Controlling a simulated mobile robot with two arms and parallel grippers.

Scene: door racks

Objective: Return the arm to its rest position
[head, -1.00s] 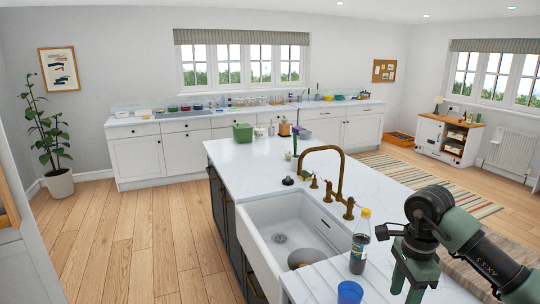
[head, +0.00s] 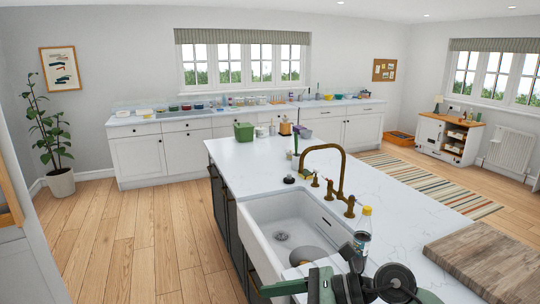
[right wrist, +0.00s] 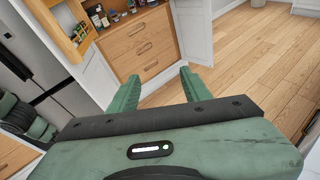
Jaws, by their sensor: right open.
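My right arm (head: 345,285) is folded low at the bottom of the head view, in front of the near end of the island. My right gripper (right wrist: 160,88) is open and empty in the right wrist view, its two green fingers apart. It points at a wooden drawer unit (right wrist: 142,48) standing between open white doors, with floor between. Nothing touches the fingers. My left gripper is in neither view.
The white island (head: 400,205) holds a sink (head: 290,225), a brass tap (head: 340,170), a yellow-capped bottle (head: 363,228) partly behind my arm, and a wooden board (head: 490,258). Wooden floor (head: 140,240) is clear on the left.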

